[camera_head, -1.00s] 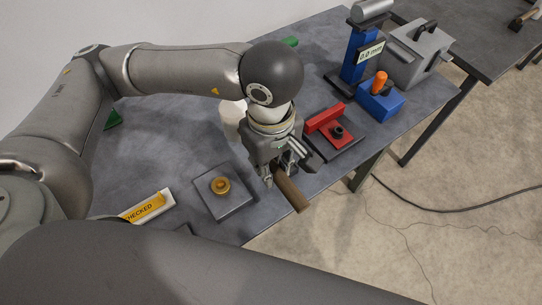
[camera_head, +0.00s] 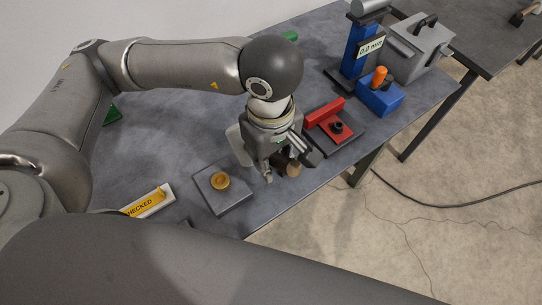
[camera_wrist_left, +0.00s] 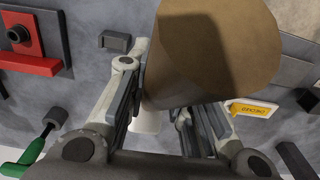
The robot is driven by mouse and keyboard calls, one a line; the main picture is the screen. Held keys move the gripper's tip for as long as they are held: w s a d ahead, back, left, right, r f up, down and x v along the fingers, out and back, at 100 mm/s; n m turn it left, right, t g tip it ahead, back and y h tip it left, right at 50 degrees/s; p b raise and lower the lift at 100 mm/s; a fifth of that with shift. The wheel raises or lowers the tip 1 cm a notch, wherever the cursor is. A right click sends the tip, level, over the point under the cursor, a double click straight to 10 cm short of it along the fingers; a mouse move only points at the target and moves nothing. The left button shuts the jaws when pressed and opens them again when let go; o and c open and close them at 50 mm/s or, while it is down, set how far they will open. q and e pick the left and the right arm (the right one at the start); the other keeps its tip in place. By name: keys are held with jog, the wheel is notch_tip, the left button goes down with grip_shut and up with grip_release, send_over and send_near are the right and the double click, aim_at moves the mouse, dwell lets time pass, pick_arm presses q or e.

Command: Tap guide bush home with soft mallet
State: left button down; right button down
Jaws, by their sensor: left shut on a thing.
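The brass guide bush (camera_head: 220,181) sits in the top of a grey square block (camera_head: 236,204) near the table's front edge. My left gripper (camera_head: 278,166) is shut on the wooden handle (camera_head: 294,170) of the mallet, to the right of the block and above the table. The handle's end points toward the head camera. The white mallet head (camera_head: 237,146) shows partly behind the gripper. In the left wrist view the brown handle end (camera_wrist_left: 208,55) looms large and the white head (camera_wrist_left: 145,121) shows below it. The bush is hidden there. My right gripper is not in view.
A red fixture with a black bush (camera_head: 325,114) stands right of the gripper. Behind it are a blue block with an orange knob (camera_head: 380,96), a blue gauge stand (camera_head: 356,55) and a grey case (camera_head: 419,50). A CHECKED label holder (camera_head: 148,203) lies left of the block.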

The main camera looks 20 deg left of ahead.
pick_arm(q)
jog(key=shift+r+p, duration=2.9)
jog(key=shift+r, duration=3.15)
jog(key=shift+w+f, duration=0.1)
